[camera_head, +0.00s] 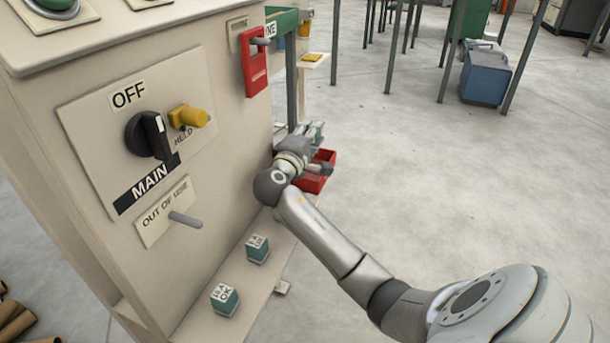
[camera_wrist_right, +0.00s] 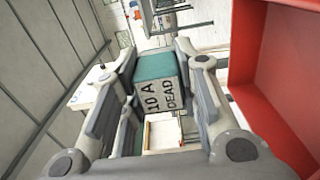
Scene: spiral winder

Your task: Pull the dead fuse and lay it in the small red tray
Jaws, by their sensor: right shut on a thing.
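A teal fuse block (camera_wrist_right: 165,88) with a white face lettered "10 A DEAD" is between the fingers of my right gripper (camera_wrist_right: 155,65) in the right wrist view. The gripper is shut on it. In the head view my right gripper (camera_head: 316,148) is beside the panel's right edge, at the small red tray (camera_head: 314,184), and partly covers it. The fuse is not clear there. The tray's red wall (camera_wrist_right: 286,75) fills the right of the wrist view, beside the gripper. The tray's floor is mostly hidden. My left gripper is not in view.
Two teal fuses (camera_head: 257,248) (camera_head: 224,299) marked OK stand on the cream ledge (camera_head: 190,327) below the panel. The black main switch (camera_head: 149,136), a yellow knob (camera_head: 188,117) and a grey peg (camera_head: 185,219) stick out. A red hanging piece (camera_head: 254,68) is above the tray.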

